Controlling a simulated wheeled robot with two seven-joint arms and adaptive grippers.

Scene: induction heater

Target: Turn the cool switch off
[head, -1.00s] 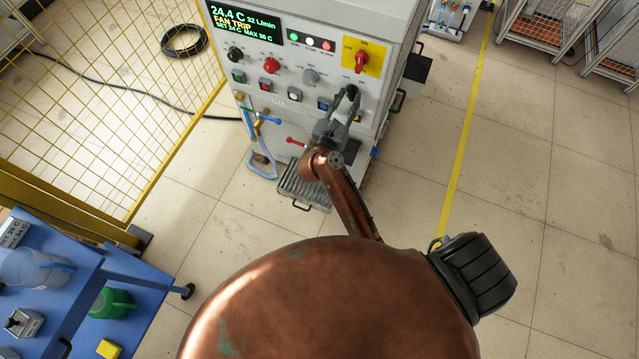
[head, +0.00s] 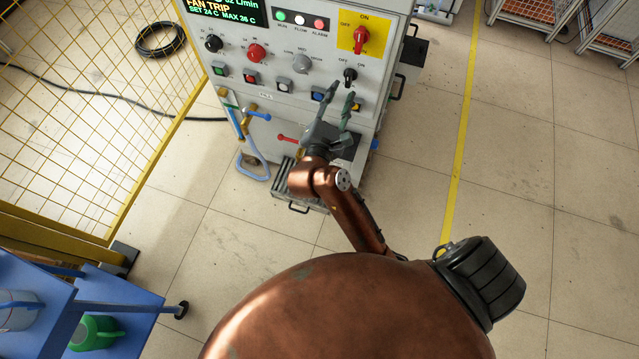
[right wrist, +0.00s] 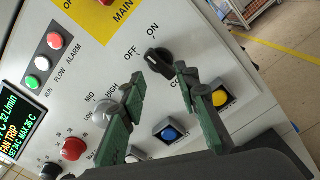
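The cool switch is a black rotary knob (head: 349,75) between OFF and ON labels on the right of the heater's front panel, below the yellow-plated red main switch (head: 361,40). The knob also shows clearly in the right wrist view (right wrist: 158,63); I cannot tell for sure which label it points at. My right gripper (head: 341,92) is open and empty, just below and in front of the knob, apparently clear of it. In the right wrist view its green-grey fingers (right wrist: 160,78) are spread apart, with the knob just beyond the tips. My left gripper is not in view.
Close by are a grey knob (head: 301,63), a red knob (head: 257,53) and a row of push buttons including a blue one (right wrist: 170,133). The display (head: 223,10) reads FAN TRIP. Yellow mesh fencing (head: 90,110) stands left. Floor to the right is open.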

